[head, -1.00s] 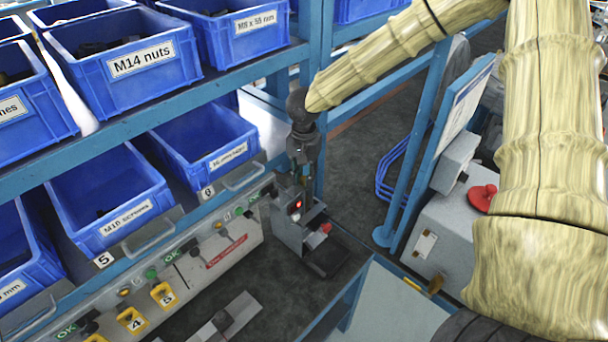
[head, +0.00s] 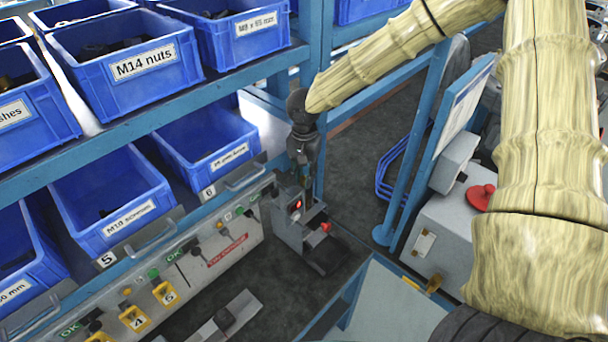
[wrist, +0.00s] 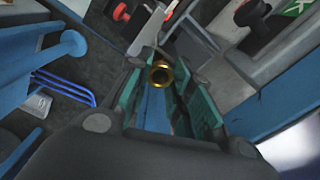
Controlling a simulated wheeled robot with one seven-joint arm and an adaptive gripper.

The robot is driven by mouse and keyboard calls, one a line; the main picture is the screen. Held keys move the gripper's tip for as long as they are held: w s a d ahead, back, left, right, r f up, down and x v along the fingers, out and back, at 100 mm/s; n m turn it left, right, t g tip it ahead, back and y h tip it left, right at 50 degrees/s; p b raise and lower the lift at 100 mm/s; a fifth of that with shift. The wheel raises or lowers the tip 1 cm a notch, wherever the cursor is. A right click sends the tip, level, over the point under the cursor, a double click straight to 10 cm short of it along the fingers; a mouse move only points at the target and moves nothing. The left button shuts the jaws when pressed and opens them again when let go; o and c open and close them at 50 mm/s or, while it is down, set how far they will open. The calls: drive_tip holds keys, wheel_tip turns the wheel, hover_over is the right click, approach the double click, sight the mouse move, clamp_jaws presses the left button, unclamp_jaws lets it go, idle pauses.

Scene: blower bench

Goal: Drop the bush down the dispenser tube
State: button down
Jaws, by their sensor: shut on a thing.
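My gripper (head: 304,178) points down over the far end of the bench in the head view, just above a small grey dispenser unit (head: 290,228) with a red light. In the wrist view my gripper (wrist: 160,82) is shut on a brass, ring-shaped bush (wrist: 162,76) between its teal finger pads. The bush is hidden in the head view. The dispenser's tube is not clearly visible behind the gripper, so I cannot tell whether the bush is lined up with it.
Blue bins stand on shelves at left, one labelled M14 nuts (head: 125,55). A control panel (head: 215,245) with numbered yellow tags runs along the bench. A blue post (head: 420,140) and a grey box with a red knob (head: 450,225) stand at right.

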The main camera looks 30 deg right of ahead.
drive_tip(key=c, duration=1.2)
unclamp_jaws()
drive_tip(key=shift+r, duration=0.15)
wheel_tip(320, 180, up, 12)
drive_tip(key=shift+f, duration=0.1)
